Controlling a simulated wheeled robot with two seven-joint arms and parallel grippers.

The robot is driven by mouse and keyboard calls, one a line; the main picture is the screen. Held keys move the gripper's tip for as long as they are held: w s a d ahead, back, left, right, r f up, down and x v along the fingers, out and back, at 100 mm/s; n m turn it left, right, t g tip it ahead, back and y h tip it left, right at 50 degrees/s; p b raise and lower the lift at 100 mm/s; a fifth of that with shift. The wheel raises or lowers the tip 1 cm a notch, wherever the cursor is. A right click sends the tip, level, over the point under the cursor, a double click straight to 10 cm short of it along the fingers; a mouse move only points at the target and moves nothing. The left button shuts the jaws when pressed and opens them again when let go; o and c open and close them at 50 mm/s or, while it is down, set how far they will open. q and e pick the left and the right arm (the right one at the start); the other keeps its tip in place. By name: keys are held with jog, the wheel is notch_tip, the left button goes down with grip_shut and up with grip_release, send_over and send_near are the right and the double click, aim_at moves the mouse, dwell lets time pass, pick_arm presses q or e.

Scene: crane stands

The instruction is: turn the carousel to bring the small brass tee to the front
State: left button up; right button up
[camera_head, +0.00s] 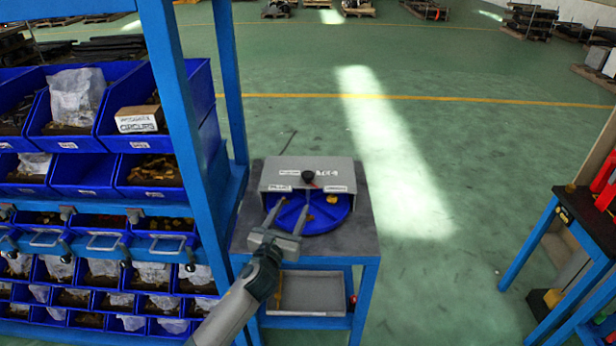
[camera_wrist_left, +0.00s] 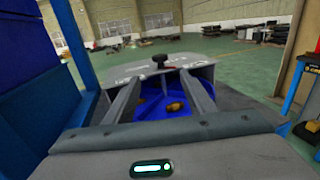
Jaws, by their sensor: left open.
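The carousel is a blue round tray (camera_head: 325,222) with dividers, partly under a grey cover (camera_head: 300,171) that has a black knob (camera_head: 308,176) on top. A small brass-coloured piece (camera_head: 332,198) lies in the tray's right part. The pieces are too small to tell which is the tee. My left gripper (camera_head: 294,207) is open, its fingers over the tray's front left part. I cannot tell whether they touch it. My right gripper is out of view.
The carousel stands on a blue-legged stand (camera_head: 364,232) with a grey tray (camera_head: 312,292) on its lower shelf. A blue rack (camera_head: 173,90) with several bins is close on the left. A dark-topped bench (camera_head: 590,218) stands at right. Green floor between is clear.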

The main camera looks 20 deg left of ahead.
aim_at(306, 180)
pick_arm(q)
jog(key=w+p, duration=0.1)
jog(key=w, duration=1.6)
jog(key=shift+a, duration=0.15)
grip_shut()
